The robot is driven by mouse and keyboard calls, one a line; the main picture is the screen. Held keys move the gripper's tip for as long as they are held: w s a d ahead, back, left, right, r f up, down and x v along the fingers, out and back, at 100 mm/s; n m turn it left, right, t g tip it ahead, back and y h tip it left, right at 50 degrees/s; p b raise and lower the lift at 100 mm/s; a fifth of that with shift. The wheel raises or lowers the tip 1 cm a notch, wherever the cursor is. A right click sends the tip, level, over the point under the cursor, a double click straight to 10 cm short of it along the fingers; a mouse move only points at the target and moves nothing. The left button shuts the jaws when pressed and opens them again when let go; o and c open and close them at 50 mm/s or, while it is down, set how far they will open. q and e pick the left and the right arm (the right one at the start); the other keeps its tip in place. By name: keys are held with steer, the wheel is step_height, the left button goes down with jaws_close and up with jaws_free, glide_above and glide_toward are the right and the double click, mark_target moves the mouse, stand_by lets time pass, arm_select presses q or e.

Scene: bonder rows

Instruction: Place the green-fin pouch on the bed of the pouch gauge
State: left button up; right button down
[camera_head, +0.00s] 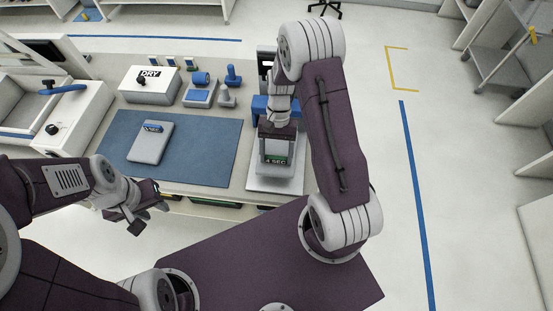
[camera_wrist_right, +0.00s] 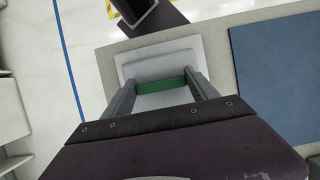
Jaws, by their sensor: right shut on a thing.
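The green-fin pouch shows as a green strip (camera_wrist_right: 161,86) between the two fingers of my right gripper (camera_wrist_right: 160,92) in the right wrist view. In the head view its green fin reads "4 SEC" (camera_head: 277,160), below my right gripper (camera_head: 277,146). The right gripper is shut on the pouch, over a pale flat plate (camera_head: 275,184) that looks like the pouch gauge's bed; the plate also shows in the wrist view (camera_wrist_right: 160,52). I cannot tell whether the pouch touches it. My left gripper (camera_head: 147,212) is empty, its fingers apart, off the bench's front edge.
A blue mat (camera_head: 205,150) lies left of the plate, with a grey block (camera_head: 150,143) on it. A white box marked "DRY" (camera_head: 150,84) and blue-topped fixtures (camera_head: 200,92) stand behind the mat. Open floor lies to the right, with a blue line (camera_head: 414,180).

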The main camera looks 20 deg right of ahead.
mark_target(277, 163)
steer(key=shift+s, duration=0.2)
steer(key=shift+s+a+f, duration=0.1)
steer(key=shift+s+f, duration=0.1)
steer(key=f, duration=0.3)
steer(key=shift+w+f+p, duration=0.2)
steer(key=shift+f+p, duration=0.1)
steer(key=shift+p, duration=0.05)
steer(key=shift+w, duration=0.1)
steer(key=shift+s+f, duration=0.15)
steer(key=shift+s, duration=0.05)
steer(key=shift+c, duration=1.2)
jaws_free()
arm_select(q)
steer(key=shift+s+a+r, duration=0.15)
steer(key=shift+s+r, duration=0.1)
steer(key=shift+r, duration=0.05)
arm_select(e)
steer(key=shift+w, duration=0.1)
